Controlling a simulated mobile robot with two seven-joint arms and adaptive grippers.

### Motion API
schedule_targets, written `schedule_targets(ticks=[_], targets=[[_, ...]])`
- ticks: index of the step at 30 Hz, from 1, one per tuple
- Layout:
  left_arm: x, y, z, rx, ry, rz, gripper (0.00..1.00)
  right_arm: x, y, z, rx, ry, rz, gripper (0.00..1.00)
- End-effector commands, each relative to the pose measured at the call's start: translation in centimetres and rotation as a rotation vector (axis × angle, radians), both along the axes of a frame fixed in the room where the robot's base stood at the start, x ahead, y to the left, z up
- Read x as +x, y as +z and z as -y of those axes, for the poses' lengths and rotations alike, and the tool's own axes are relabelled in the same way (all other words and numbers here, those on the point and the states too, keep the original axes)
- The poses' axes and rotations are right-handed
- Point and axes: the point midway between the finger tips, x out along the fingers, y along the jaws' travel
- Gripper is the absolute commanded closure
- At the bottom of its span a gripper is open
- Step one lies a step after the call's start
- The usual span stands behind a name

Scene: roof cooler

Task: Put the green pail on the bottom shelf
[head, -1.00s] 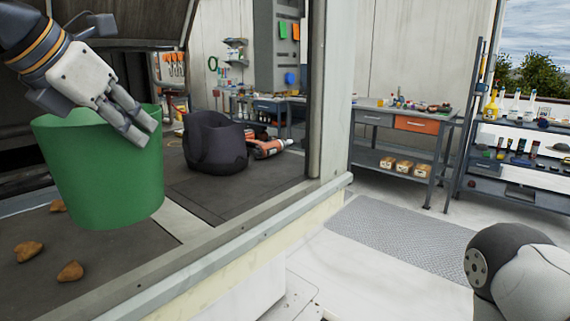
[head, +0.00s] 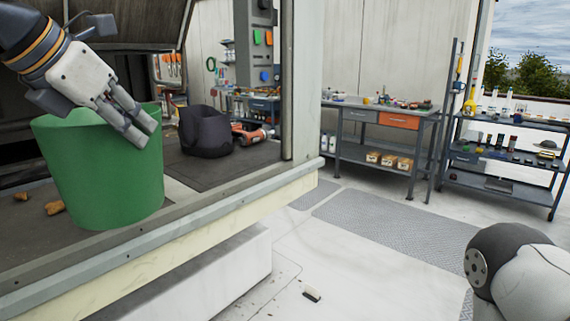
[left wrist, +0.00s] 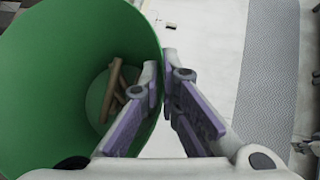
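The green pail (head: 95,180) hangs upright at the left of the head view, in front of the opening of the raised bay. My left gripper (head: 138,130) is shut on its right rim. In the left wrist view the fingers (left wrist: 164,85) pinch the wall of the pail (left wrist: 40,80), one inside and one outside. Brown stick-like things (left wrist: 113,90) lie inside the pail. A shelf rack (head: 505,155) with several levels stands at the far right, its lowest shelf (head: 500,190) mostly bare. My right gripper is not in view.
The bay's ledge (head: 200,225) runs beneath the pail. A dark bag (head: 205,132) and an orange tool (head: 250,135) lie in the bay. A workbench (head: 375,120) stands left of the rack. The pale floor (head: 350,260) is mostly clear, with a small object (head: 312,295) on it.

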Motion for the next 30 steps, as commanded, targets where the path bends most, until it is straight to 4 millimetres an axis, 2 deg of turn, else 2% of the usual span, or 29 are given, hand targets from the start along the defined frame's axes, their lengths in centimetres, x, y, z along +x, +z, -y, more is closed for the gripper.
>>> schedule_targets(ticks=[4,11,17,24,27,30], targets=[[0.0,0.0,0.0,0.001,0.001,0.002,1.00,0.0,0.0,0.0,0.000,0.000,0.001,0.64],[0.1,-3.8,0.2,0.002,0.082,0.001,1.00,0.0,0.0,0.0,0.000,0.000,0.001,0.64],[0.0,-8.6,0.7,0.006,0.185,-0.002,1.00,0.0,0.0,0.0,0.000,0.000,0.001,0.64],[-1.4,-15.5,2.7,0.008,0.310,-0.002,1.00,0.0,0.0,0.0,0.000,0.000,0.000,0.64],[-2.1,-17.2,3.7,0.004,0.333,0.000,1.00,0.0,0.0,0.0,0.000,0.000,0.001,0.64],[-2.4,-17.8,4.1,0.003,0.343,0.004,1.00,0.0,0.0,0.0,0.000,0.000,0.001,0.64]])
